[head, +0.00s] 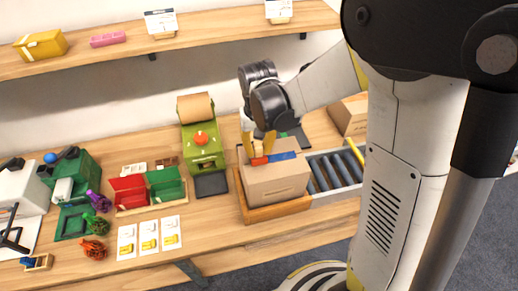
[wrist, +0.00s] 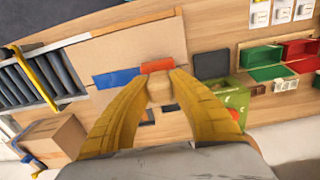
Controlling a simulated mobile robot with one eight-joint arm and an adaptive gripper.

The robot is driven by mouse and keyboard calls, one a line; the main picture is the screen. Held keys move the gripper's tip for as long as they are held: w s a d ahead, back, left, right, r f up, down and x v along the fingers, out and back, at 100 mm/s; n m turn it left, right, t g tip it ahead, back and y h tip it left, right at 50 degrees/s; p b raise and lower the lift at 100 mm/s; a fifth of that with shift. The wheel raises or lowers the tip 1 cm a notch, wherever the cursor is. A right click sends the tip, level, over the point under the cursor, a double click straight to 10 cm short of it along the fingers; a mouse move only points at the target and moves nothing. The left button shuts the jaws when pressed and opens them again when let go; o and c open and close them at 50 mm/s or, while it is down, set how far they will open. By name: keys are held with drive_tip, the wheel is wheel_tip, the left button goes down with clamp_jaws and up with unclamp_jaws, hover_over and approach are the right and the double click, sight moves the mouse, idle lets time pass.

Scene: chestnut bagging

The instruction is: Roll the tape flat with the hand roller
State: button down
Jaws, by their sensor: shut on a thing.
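My gripper (head: 263,145) is above the cardboard box (head: 276,184), its yellow fingers pointing down. In the wrist view, my gripper (wrist: 160,90) is shut on the light wooden handle of the hand roller (wrist: 157,67). The roller's red-orange drum also shows in the head view (head: 259,161), at the box top near its left part. The blue tape (head: 283,156) runs along the box top to the right of the drum; it also shows in the wrist view (wrist: 117,77). The drum seems to be on or just above the tape line; contact is unclear. The fingers hide part of the box top.
The box sits in a wooden tray (head: 246,209). A grey roller conveyor (head: 325,175) is on the right, with another box (head: 350,115) behind it. A green machine (head: 202,145), red and green bins (head: 165,187) and white cards (head: 150,235) stand left. A shelf (head: 215,33) runs above.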

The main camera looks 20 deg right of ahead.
drive_tip(key=shift+d, duration=1.35)
drive_tip(key=shift+s+d+b, duration=0.1)
drive_tip(key=shift+d+b, duration=0.5)
drive_tip(key=shift+d, duration=1.1)
drive_tip(key=shift+r, duration=0.1)
wheel_tip(320, 180, up, 7)
drive_tip(key=p, duration=0.4)
drive_tip(key=shift+p, duration=0.4)
